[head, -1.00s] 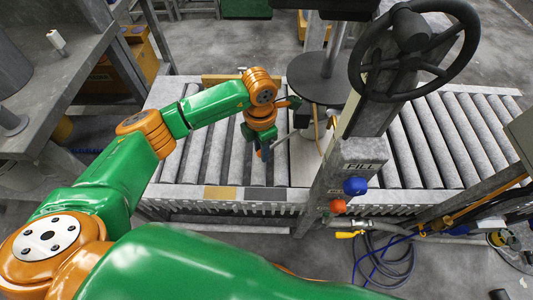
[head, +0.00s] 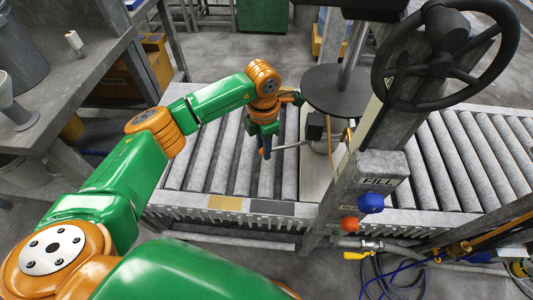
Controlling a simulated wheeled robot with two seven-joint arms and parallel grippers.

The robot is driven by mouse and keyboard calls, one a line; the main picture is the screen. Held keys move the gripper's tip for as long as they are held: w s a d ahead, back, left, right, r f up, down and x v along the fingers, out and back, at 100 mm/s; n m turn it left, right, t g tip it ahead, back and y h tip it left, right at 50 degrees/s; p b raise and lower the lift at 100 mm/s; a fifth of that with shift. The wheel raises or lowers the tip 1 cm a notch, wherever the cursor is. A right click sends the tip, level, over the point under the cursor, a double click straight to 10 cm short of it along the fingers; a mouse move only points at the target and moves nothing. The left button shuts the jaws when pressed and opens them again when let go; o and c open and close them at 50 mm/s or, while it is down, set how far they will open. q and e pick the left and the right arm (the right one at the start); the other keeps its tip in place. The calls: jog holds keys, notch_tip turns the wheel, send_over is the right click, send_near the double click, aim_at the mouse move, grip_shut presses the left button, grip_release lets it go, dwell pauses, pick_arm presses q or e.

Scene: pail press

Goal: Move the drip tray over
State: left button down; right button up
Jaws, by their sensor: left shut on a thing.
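My left gripper (head: 265,150) is over the roller conveyor, fingers pointing down. It is shut at the left end of a thin grey bar (head: 291,146), which runs right toward the press post. The bar looks like a handle, but I cannot tell for sure whether it belongs to the drip tray. The drip tray itself cannot be picked out clearly; the post and plate hide part of that area. My right gripper is not in view.
The roller conveyor (head: 214,158) runs across, with a pale flat plate (head: 315,178) at the post. The post carries a FILL label, a blue knob (head: 370,203), an orange knob (head: 349,224) and a black handwheel (head: 446,55). A grey bench (head: 75,80) stands left. Hoses lie at lower right.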

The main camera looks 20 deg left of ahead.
pick_arm(q)
jog(key=shift+w+a, duration=0.1)
jog(key=w+b, duration=0.1)
jog(key=w+a+b, duration=0.1)
jog(key=w+b, duration=0.1)
jog(key=shift+w+a, duration=0.25)
jog(key=shift+a, duration=0.1)
dwell(0.4)
